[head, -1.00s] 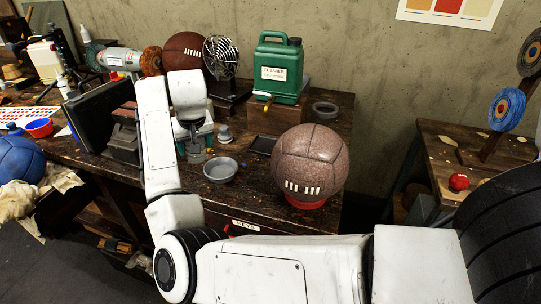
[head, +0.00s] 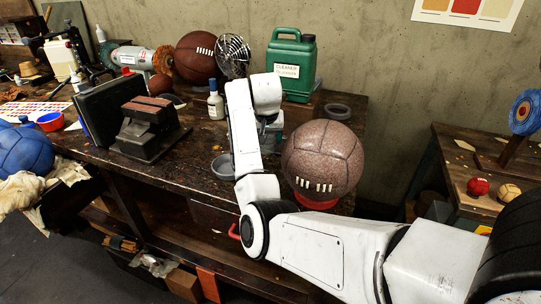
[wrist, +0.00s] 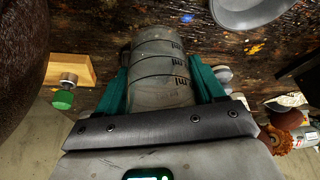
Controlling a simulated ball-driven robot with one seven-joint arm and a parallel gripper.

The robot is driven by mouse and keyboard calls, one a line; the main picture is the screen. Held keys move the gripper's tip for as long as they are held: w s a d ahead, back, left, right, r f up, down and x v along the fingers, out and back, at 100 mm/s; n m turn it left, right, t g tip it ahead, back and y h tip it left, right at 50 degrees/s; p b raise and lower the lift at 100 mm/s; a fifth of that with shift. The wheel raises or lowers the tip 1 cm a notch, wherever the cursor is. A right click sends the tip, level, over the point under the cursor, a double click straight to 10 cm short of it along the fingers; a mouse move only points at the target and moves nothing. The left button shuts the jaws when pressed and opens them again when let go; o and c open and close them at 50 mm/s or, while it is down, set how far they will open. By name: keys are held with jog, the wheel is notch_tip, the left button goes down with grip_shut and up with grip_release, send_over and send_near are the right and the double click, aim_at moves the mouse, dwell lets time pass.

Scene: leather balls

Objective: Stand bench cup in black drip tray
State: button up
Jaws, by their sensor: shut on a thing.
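The bench cup (wrist: 160,72) is a clear, greyish cup with dark ml marks, seen in the wrist view. My gripper (wrist: 162,85) is shut on it, with a green finger on each side. In the head view my gripper (head: 270,132) is over the bench, behind and right of the grey bowl, mostly hidden by my arm; I cannot make out the cup there. The black drip tray is hidden behind my arm in the head view. A dark flat edge (wrist: 303,68) at the right of the wrist view may be it; I cannot tell.
A large brown leather ball (head: 322,160) on a red ring stands close right of my gripper. The grey bowl (head: 222,168) is to its left.

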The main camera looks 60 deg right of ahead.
jog(key=shift+f, duration=3)
jog(key=o, duration=1.1)
jog(key=shift+f, duration=0.1)
jog(key=v, duration=1.1)
jog(key=shift+r, duration=0.25)
jog(key=shift+o, duration=0.2)
jog(key=v, duration=0.4)
jog(key=shift+d+r+p, duration=0.1)
jog(key=shift+r+p, duration=0.15)
jog(key=shift+p, duration=0.05)
jog(key=shift+p+x, duration=0.45)
jog(key=shift+x, duration=4.9)
